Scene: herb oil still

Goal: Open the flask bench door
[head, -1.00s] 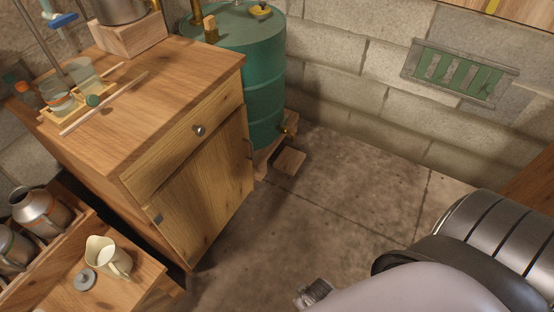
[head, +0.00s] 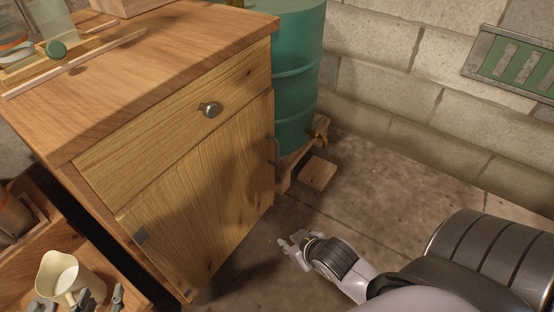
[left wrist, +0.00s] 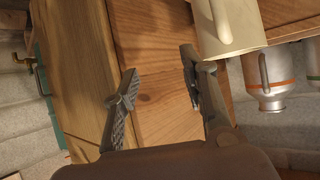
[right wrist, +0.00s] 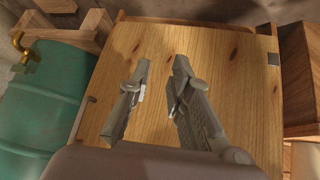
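The flask bench (head: 180,38) is a wooden cabinet with a drawer above and a door (head: 205,195) below. The door looks shut in its frame. In the right wrist view the door (right wrist: 215,75) fills the middle, with the handle (right wrist: 90,99) to the left. My right gripper (right wrist: 160,68) is open and empty in front of the door, away from the handle. My left gripper (left wrist: 158,85) is open and empty, beside the cream jug (left wrist: 232,25).
The drawer has a round knob (head: 210,109). A green drum (head: 298,75) with a brass tap (head: 319,130) stands close to the bench's right side. The jug (head: 68,275) stands at lower left. The floor before the door is open.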

